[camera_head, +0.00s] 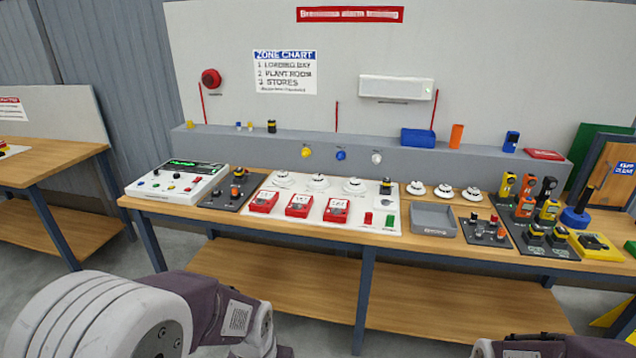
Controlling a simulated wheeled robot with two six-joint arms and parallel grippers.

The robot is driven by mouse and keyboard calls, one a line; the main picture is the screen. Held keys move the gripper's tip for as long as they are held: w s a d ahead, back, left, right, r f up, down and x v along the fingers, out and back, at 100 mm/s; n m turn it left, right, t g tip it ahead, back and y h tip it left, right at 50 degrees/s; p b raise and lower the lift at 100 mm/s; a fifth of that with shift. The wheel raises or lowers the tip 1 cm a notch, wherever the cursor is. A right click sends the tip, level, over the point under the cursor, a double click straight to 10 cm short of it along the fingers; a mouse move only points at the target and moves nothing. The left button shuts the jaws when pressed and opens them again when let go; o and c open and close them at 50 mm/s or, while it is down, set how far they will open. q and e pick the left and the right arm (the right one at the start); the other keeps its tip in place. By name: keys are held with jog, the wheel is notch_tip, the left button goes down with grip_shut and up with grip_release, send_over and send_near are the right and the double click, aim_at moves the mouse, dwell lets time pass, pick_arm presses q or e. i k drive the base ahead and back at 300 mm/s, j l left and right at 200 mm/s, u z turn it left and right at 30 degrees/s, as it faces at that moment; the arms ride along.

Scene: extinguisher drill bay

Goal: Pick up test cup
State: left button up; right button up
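No item carries a readable test cup label. A blue round cup-like piece (575,217) with a dark stick rising from it stands at the right end of the bench, beside a yellow tray. Parts of both my arms show along the bottom edge, well in front of the bench and apart from both items. Neither gripper's fingers are in view.
The wooden bench (395,246) carries a white control panel (176,184), red call boxes (298,206), white detectors (444,191), an empty grey tray (433,219) and several yellow and black devices. Another table (50,160) is at left.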

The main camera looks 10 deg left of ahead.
aim_at(574, 217)
jog(key=z, duration=1.25)
jog(key=i+l+u, duration=0.1)
jog(key=u, duration=0.35)
jog(key=i+l+u, duration=0.1)
jog(key=u, duration=0.35)
jog(key=l+u, duration=0.25)
jog(key=u, duration=0.2)
jog(key=i+l+u, duration=0.1)
jog(key=u, duration=0.35)
jog(key=l+u, duration=0.3)
jog(key=u, duration=0.15)
jog(key=z, duration=2.1)
